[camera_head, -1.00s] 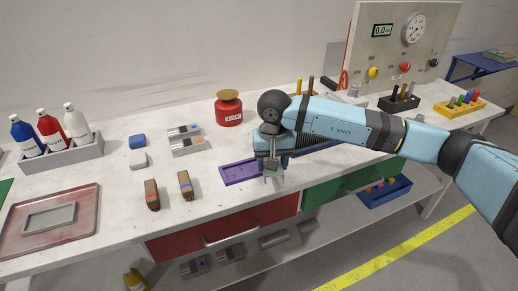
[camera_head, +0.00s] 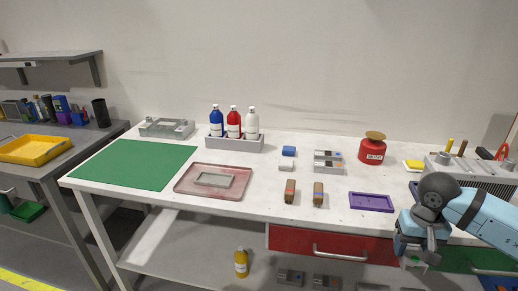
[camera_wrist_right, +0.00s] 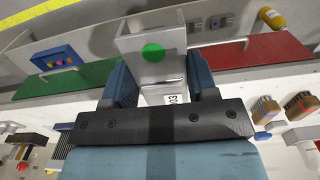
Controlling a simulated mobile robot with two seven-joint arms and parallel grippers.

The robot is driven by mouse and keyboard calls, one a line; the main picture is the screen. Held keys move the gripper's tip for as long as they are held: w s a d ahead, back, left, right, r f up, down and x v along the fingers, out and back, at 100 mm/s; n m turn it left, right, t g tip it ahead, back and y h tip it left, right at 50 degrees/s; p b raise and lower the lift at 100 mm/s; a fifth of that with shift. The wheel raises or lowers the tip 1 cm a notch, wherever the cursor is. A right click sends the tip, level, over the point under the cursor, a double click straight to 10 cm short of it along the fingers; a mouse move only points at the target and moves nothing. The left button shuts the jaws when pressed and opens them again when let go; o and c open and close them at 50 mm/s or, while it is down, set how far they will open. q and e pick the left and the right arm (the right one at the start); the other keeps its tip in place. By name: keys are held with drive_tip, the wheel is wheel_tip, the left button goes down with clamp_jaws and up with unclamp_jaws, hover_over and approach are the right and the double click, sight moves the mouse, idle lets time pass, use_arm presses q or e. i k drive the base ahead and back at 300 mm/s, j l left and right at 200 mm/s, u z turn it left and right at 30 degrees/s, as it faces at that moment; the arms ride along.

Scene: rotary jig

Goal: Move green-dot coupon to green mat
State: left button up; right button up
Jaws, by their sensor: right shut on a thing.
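The green-dot coupon (camera_wrist_right: 152,55) is a pale grey plate with a round green dot. It sits between the two fingers of my right gripper (camera_wrist_right: 160,82) in the right wrist view, and the gripper is shut on it. In the head view my right gripper (camera_head: 416,260) is at the lower right, by the front edge of the bench, pointing down; the coupon shows only as a small bit there. The green mat (camera_head: 135,163) lies flat and bare at the left end of the white bench, far from this gripper. My left gripper is not in view.
Between gripper and mat are a purple tray (camera_head: 371,202), two brushes (camera_head: 290,192), a reddish tray (camera_head: 213,194) with a grey frame and a bottle rack (camera_head: 234,145). A red can (camera_head: 372,150) stands farther back. A grey fixture (camera_head: 167,129) stands behind the mat.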

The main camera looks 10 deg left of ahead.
sight(134, 169)
drive_tip(key=k+u, duration=0.15)
drive_tip(key=u, duration=1.05)
drive_tip(key=i+u, duration=0.3)
drive_tip(key=i, duration=0.15)
drive_tip(key=i+l+u, duration=0.25)
drive_tip(key=i, duration=0.2)
drive_tip(key=i+l, duration=0.15)
drive_tip(key=i, duration=0.3)
drive_tip(key=i+l, duration=0.1)
drive_tip(key=i, duration=0.35)
